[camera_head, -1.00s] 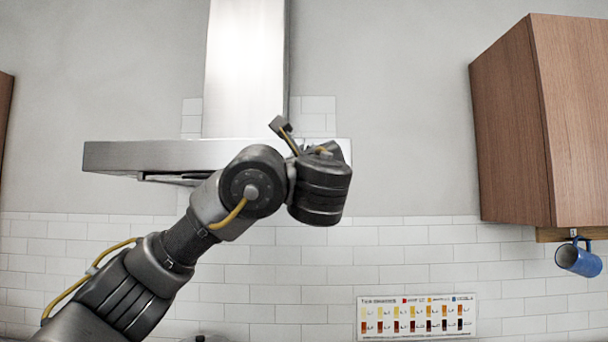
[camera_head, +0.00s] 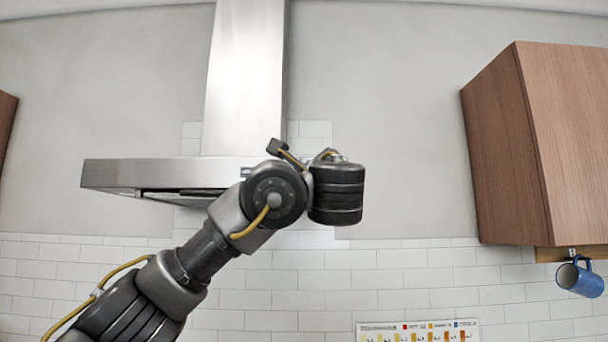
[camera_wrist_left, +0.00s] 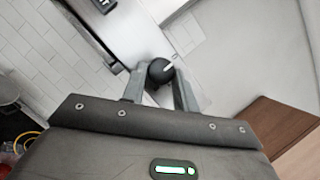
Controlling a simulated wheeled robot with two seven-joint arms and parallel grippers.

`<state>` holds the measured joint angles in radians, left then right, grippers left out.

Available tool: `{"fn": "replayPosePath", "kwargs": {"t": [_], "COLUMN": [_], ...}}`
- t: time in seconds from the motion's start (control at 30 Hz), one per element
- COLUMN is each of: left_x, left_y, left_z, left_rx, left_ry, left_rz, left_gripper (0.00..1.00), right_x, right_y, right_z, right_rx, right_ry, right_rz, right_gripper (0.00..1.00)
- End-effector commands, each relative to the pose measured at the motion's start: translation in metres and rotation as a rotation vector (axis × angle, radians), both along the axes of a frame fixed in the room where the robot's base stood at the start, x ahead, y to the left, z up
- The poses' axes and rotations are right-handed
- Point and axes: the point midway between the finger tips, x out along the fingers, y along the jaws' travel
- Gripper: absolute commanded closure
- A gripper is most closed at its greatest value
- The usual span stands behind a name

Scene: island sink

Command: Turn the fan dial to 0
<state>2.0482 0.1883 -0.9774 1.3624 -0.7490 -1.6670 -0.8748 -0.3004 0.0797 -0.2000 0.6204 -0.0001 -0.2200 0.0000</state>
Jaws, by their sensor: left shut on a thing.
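The fan dial (camera_wrist_left: 160,70) is a round black knob with a white pointer line, on the front of the range hood (camera_head: 135,173). In the left wrist view, my left gripper (camera_wrist_left: 159,78) has one finger on each side of the dial and is shut on it. The white line points up and to the right in that view. In the head view, my left wrist is in front of the hood's right end and hides the dial and the fingers. My right gripper is not in view.
A wooden cabinet (camera_head: 545,140) hangs at the right, with a blue mug (camera_head: 580,279) hooked below it. A colour chart (camera_head: 417,332) is on the white tiled wall (camera_head: 300,290). Another dark control (camera_wrist_left: 104,4) shows at the top of the wrist view.

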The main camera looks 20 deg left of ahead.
Motion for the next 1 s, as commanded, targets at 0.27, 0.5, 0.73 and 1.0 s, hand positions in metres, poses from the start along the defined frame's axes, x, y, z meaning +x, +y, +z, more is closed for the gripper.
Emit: {"fn": "replayPosePath", "kwargs": {"t": [0.27,0.5,0.73,1.0], "left_x": [0.000,0.000,-0.014,-0.059], "left_y": [0.000,0.000,-0.009,-0.033], "left_z": [0.000,0.000,-0.010,-0.028], "left_rx": [-0.001,0.000,0.000,0.000], "left_ry": [-0.001,0.000,-0.001,-0.002], "left_rz": [-0.002,-0.001,-0.006,-0.007], "left_gripper": [0.51,0.49,0.49,0.49], "right_x": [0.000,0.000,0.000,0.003], "right_y": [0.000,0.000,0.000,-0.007], "right_z": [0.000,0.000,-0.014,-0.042], "right_rx": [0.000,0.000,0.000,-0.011], "right_ry": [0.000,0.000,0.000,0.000], "right_rz": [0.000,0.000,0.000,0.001], "right_gripper": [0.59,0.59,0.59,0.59]}}
